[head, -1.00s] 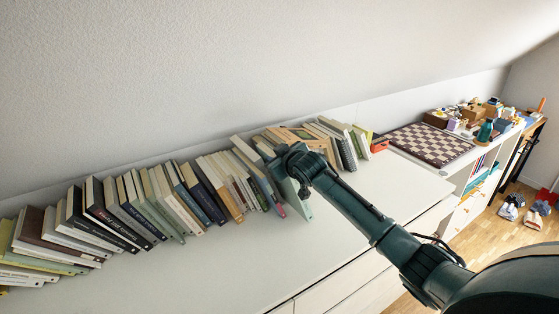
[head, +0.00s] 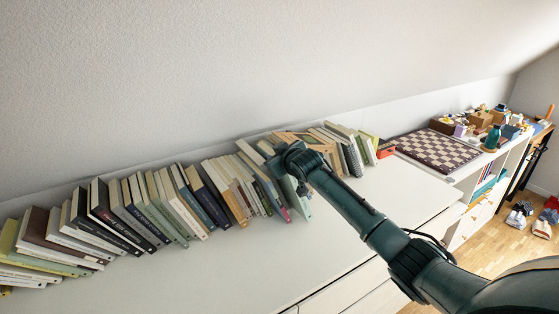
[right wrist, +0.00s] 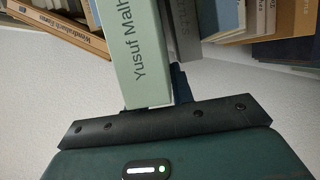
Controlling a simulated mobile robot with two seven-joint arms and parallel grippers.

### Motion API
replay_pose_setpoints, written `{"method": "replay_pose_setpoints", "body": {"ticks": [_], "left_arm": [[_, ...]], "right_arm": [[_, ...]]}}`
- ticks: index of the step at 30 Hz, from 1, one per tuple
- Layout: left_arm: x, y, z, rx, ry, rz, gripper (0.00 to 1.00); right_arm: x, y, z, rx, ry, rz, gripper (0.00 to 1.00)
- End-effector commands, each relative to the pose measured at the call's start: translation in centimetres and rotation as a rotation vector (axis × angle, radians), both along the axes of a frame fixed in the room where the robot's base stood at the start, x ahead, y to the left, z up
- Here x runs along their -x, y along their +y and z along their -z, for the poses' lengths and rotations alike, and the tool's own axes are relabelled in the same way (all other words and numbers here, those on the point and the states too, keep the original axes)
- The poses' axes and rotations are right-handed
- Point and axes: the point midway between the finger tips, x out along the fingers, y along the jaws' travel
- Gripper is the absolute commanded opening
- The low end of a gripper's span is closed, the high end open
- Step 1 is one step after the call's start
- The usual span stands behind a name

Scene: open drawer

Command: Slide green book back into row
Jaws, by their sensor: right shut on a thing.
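The light green book (head: 305,211) stands near the right part of the row, its lower spine end showing below my right gripper. In the right wrist view the green book (right wrist: 142,50) shows its pale spine with dark lettering, reading "Yusuf Malh...". My right gripper (head: 290,166) is shut on it, with a dark blue finger visible beside the book's right side in the wrist view. The gripper hides most of the book in the head view. My left gripper is not in view.
A row of leaning books (head: 150,208) runs along the wall on the white cabinet top (head: 215,275). A brown book (right wrist: 60,30) lies to the left in the wrist view. A chessboard (head: 438,150) lies at the right. The front of the top is clear.

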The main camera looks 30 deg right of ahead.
Motion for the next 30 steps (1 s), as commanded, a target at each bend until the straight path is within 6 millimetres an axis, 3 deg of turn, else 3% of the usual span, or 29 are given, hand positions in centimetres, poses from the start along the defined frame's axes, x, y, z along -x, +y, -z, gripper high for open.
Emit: {"method": "replay_pose_setpoints", "body": {"ticks": [13,14,15,23,30], "left_arm": [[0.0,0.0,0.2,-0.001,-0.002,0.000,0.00],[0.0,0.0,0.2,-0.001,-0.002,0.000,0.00],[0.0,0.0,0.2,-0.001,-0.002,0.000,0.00],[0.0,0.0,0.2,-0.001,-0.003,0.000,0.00],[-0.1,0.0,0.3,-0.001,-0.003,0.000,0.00]], "right_arm": [[-0.8,0.1,-0.4,0.003,-0.010,-0.003,0.00],[-0.8,0.1,-0.4,0.003,-0.010,-0.003,0.25],[-0.8,0.1,-0.4,0.003,-0.010,-0.003,0.28],[-0.7,0.1,-0.1,0.002,-0.004,-0.001,0.49],[-0.5,0.1,0.6,0.000,0.012,0.000,0.49]]}}
